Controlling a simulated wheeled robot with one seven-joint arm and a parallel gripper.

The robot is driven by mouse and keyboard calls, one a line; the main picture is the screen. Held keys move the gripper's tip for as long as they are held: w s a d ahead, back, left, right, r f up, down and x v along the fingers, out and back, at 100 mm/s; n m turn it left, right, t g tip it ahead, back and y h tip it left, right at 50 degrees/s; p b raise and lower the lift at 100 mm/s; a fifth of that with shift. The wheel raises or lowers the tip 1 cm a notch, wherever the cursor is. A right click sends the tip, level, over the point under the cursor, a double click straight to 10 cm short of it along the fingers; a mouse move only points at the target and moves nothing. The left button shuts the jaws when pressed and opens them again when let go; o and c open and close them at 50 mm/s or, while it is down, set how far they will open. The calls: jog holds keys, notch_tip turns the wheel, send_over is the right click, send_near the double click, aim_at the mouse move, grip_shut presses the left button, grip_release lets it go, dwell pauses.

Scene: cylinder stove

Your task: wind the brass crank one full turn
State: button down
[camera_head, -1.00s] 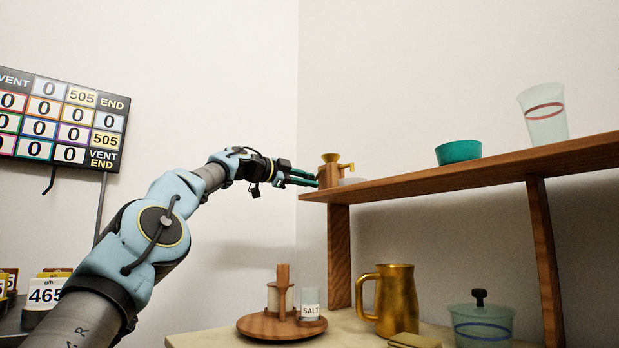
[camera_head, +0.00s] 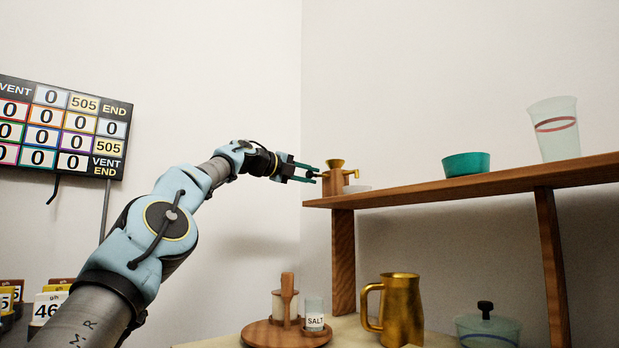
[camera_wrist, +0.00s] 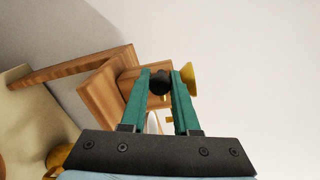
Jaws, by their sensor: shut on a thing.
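A small wooden grinder (camera_head: 333,184) with a brass funnel (camera_head: 335,163) on top stands at the left end of the shelf. Brass crank parts (camera_head: 353,173) show at its right side. My gripper (camera_head: 320,172) reaches it from the left. In the wrist view the green fingers of my gripper (camera_wrist: 163,78) are shut on a dark round knob (camera_wrist: 159,83), which looks like the crank's handle. The brass funnel (camera_wrist: 189,77) is just outside the right finger. The wooden body (camera_wrist: 128,76) is partly hidden behind the left finger. Most of the crank arm is hidden.
The wooden shelf (camera_head: 420,191) also carries a pale dish (camera_head: 357,188) close to the grinder, a teal bowl (camera_head: 466,163) and a clear cup (camera_head: 555,130). Below are a brass pitcher (camera_head: 402,310), a salt shaker (camera_head: 314,316) and a lidded pot (camera_head: 487,330).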

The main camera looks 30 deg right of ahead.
jog(key=m, duration=0.2)
jog(key=r+m, duration=0.1)
jog(key=shift+s+r, duration=0.1)
jog(key=shift+s, duration=0.15)
jog(key=shift+w+d+f+m, duration=0.1)
jog(key=shift+d+f+m, duration=0.2)
jog(key=shift+m, duration=0.4)
jog(key=shift+f, duration=0.1)
dwell(0.6)
jog(key=c, duration=1)
grip_release()
jog(key=shift+d, duration=0.1)
jog(key=o, duration=0.3)
jog(key=shift+o, duration=0.2)
jog(key=shift+a, duration=0.2)
